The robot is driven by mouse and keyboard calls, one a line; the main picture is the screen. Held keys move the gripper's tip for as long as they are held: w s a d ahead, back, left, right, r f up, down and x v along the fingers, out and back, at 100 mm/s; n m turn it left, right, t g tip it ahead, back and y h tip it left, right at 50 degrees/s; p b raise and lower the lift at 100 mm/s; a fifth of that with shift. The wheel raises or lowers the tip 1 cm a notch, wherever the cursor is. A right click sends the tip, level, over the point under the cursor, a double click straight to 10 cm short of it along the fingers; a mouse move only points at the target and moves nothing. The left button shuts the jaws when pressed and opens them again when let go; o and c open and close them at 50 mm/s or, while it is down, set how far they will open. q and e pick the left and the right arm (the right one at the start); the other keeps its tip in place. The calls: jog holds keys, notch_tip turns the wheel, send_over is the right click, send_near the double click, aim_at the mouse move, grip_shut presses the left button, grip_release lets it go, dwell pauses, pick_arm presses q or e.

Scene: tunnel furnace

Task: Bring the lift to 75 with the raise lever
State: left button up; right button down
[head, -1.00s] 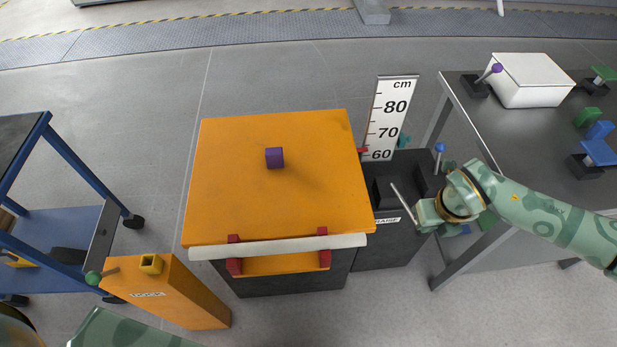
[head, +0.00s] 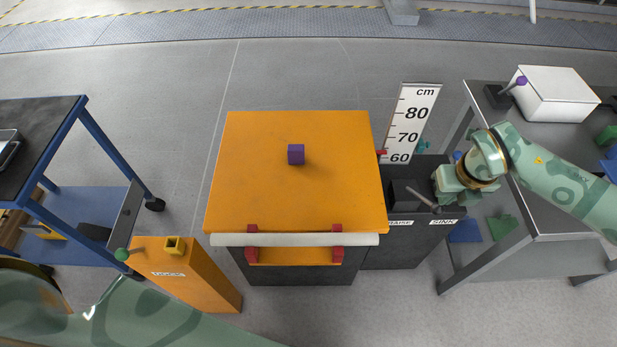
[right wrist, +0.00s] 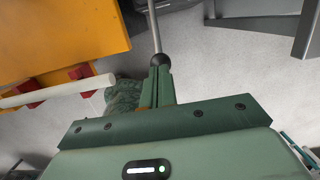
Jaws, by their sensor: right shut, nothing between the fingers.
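The lift has a large orange top (head: 290,180). Its red pointer (head: 381,152) stands just above 60 on the white cm scale (head: 408,125). The grey raise lever (head: 421,197) slants out of the dark box (head: 400,253), above the RAISE label (head: 399,222). My right gripper (head: 440,190) is shut with nothing between its fingers, at the lever's outer end. In the right wrist view the lever rod (right wrist: 154,28) ends in a dark ball (right wrist: 159,60) at the shut fingertips (right wrist: 158,82). Any contact there is hard to judge. My left gripper is out of view.
A purple cube (head: 296,154) lies on the orange top. A SINK label (head: 443,222) sits right of RAISE. A grey table (head: 550,150) with a white box (head: 555,95) stands right. A blue cart (head: 80,200) and orange post (head: 190,275) stand left.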

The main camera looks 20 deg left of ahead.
dwell(0.4)
jog(key=shift+f, duration=0.45)
jog(key=shift+f, duration=0.35)
dwell(0.5)
jog(key=shift+s+f, duration=0.1)
jog(key=s+f, duration=0.1)
jog(key=s+d+f+p, duration=0.1)
jog(key=f, duration=0.1)
jog(key=shift+s, duration=0.1)
dwell(0.4)
jog(key=shift+s+d+f, duration=0.1)
jog(key=shift+s+f, duration=0.2)
jog(key=shift+f, duration=0.3)
jog(key=shift+s+d+f, duration=0.1)
jog(key=shift+s+f, duration=0.2)
jog(key=shift+f, duration=0.3)
jog(key=shift+s+d+f, duration=0.1)
jog(key=shift+s+f, duration=0.2)
jog(key=shift+f, duration=0.3)
